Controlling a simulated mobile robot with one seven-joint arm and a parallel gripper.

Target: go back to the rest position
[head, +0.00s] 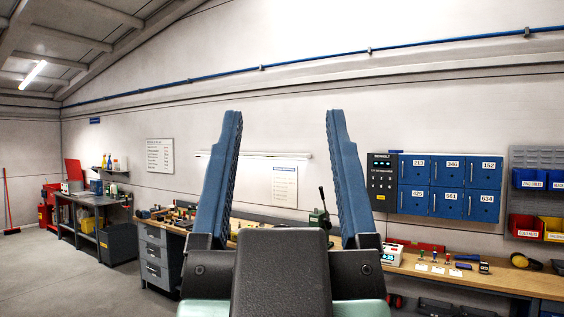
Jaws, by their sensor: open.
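My gripper (284,118) stands in the middle of the head view with its two blue ribbed fingers pointing up. The fingers are wide apart and nothing is between them. Behind the gap I see the pale wall and a white notice board (268,180). The gripper body hides part of the workbench behind it.
A long wooden workbench (520,279) runs along the wall, with tools and a green lever press (319,212) on it. Blue numbered lockers (450,187) and coloured bins (525,227) hang at right. A dark side table (88,200) stands at left. Floor (60,285) at left is clear.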

